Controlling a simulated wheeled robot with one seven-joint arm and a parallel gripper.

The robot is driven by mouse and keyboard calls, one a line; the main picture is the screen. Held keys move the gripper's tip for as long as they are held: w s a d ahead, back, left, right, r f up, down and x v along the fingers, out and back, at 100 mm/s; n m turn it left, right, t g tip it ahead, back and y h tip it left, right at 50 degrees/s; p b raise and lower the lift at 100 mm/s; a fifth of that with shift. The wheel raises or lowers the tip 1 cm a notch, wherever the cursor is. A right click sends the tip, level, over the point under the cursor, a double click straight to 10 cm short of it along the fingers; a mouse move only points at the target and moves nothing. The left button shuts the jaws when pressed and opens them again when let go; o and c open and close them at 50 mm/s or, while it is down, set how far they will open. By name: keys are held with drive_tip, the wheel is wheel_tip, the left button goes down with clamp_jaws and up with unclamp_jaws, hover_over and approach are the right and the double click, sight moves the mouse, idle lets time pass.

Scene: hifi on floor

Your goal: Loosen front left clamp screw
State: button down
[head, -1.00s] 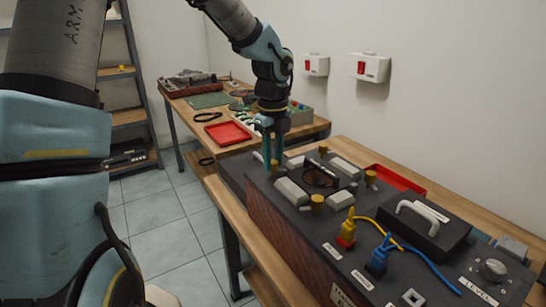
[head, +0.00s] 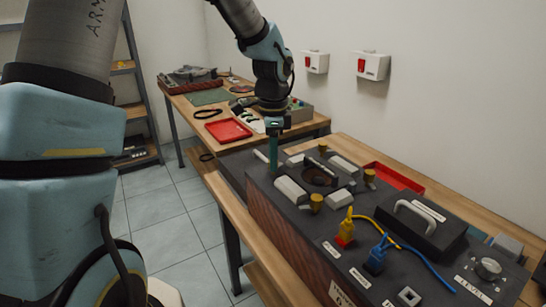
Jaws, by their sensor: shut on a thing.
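A dark box with wood-grained sides (head: 262,215) stands on the bench. On its top, brass clamp screws show at the back (head: 323,149), at the right (head: 370,177) and nearest me (head: 316,202), around a dark round opening (head: 320,177) with grey blocks beside it. My gripper (head: 273,168) points straight down at the left corner of this group. Its green fingers are seen edge-on, one behind the other. It is shut on the left clamp screw, which the fingers hide.
Yellow (head: 345,230) and blue (head: 377,255) plugs with cables, a black cover with a handle (head: 425,222) and a level knob (head: 488,268) are on the right. A red tray (head: 394,180) lies behind. Another bench holds a red tray (head: 228,130) and tools.

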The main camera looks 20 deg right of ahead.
drive_tip(key=n, duration=0.4)
drive_tip(key=shift+n, duration=2.6)
drive_tip(key=c, duration=0.6)
unclamp_jaws()
wheel_tip(320, 180, up, 11)
drive_tip(key=b, duration=0.2)
drive_tip(key=shift+f, duration=0.1)
